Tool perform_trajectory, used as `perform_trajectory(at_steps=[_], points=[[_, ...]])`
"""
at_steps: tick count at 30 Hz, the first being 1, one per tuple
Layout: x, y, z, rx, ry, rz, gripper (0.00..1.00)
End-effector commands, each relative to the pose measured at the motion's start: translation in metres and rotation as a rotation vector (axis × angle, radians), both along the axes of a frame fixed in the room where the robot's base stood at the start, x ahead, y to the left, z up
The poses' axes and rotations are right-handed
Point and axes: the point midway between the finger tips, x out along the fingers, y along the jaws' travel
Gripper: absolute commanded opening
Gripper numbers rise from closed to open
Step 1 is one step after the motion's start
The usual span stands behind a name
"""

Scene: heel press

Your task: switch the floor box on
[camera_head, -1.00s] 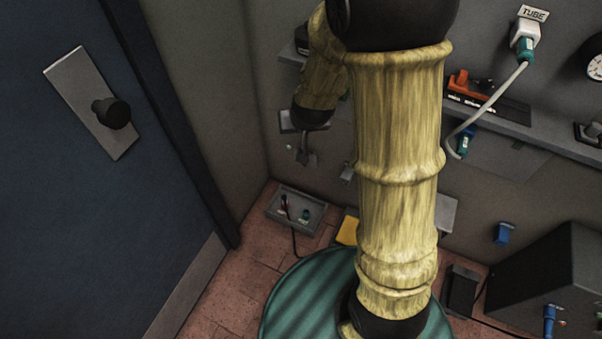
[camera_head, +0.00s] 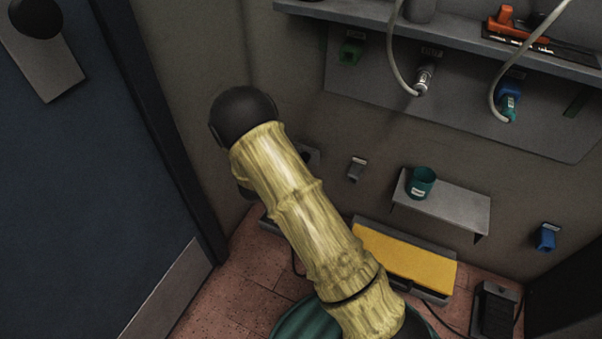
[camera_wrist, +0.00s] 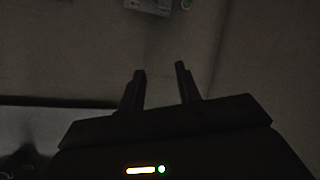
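A low grey box (camera_head: 268,226) on the floor in the corner, likely the floor box, shows only an edge in the head view. My arm hides the rest, including any switch on it. My gripper (camera_wrist: 160,68) shows in the wrist view with its two dark fingers apart and nothing between them. In the head view my arm hides most of the gripper.
A yellow-topped box (camera_head: 405,260) and a black pedal-like box (camera_head: 494,308) stand on the floor. Above are a small shelf (camera_head: 455,208) with a green cup (camera_head: 421,182), and a panel with cables. A blue door (camera_head: 70,190) is at left.

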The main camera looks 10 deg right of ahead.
Motion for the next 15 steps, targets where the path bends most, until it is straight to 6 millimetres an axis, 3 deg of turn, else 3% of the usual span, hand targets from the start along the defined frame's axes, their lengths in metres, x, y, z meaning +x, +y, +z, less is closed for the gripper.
perform_trajectory(at_steps=[1, 6, 12, 15], points=[[0.0, 0.003, -0.034, -0.036, -0.019, -0.008, 0.34], [-0.003, 0.008, -0.093, -0.168, -0.092, -0.048, 0.34], [-0.014, 0.013, -0.151, -0.323, -0.174, -0.095, 0.34], [-0.019, 0.015, -0.166, -0.375, -0.202, -0.11, 0.34]])
